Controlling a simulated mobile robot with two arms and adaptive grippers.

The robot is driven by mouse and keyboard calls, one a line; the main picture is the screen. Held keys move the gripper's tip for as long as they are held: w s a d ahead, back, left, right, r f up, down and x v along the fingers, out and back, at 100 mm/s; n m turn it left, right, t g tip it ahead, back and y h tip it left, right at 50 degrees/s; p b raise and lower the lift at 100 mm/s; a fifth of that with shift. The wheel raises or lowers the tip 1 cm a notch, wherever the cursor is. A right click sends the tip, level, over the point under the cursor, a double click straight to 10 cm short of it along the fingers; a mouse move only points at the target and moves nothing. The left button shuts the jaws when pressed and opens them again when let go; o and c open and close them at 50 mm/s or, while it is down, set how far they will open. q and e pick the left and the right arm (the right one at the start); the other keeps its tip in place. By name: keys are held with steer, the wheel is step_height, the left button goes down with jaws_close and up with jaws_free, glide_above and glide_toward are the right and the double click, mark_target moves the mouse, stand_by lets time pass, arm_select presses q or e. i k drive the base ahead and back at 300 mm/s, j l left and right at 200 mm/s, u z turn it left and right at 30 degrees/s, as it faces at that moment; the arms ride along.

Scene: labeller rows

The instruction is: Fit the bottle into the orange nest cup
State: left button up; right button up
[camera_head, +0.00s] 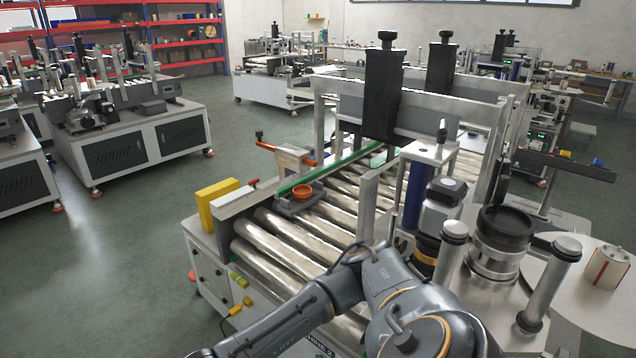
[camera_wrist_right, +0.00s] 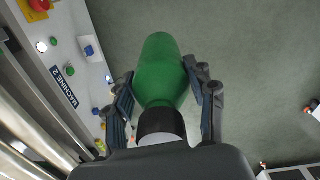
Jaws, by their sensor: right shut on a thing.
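The orange nest cup (camera_head: 302,191) sits on a small dark grey tray (camera_head: 313,202) at the near left end of the roller conveyor, and it looks empty. The green bottle (camera_wrist_right: 161,75) with a black neck band shows in the right wrist view. My right gripper (camera_wrist_right: 161,72) is shut on the bottle, with one finger on each side of it, out over the floor beside the machine front. In the head view my right arm reaches down to the bottom edge, and its gripper and the bottle are out of sight. My left gripper is in neither view.
Steel rollers (camera_head: 283,238) run beside the cup. A yellow block (camera_head: 217,203) and a green guide rail (camera_head: 330,170) stand close to it. A labeller column (camera_head: 382,95) rises behind. Machine buttons (camera_wrist_right: 56,42) line the panel in the wrist view. The floor at left is clear.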

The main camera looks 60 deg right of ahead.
mark_target(303, 192)
steer(key=i+u, duration=0.1)
steer(key=i, duration=0.75)
steer(key=i+l, duration=0.2)
steer(key=i, duration=0.65)
steer(key=i+j+u, duration=0.05)
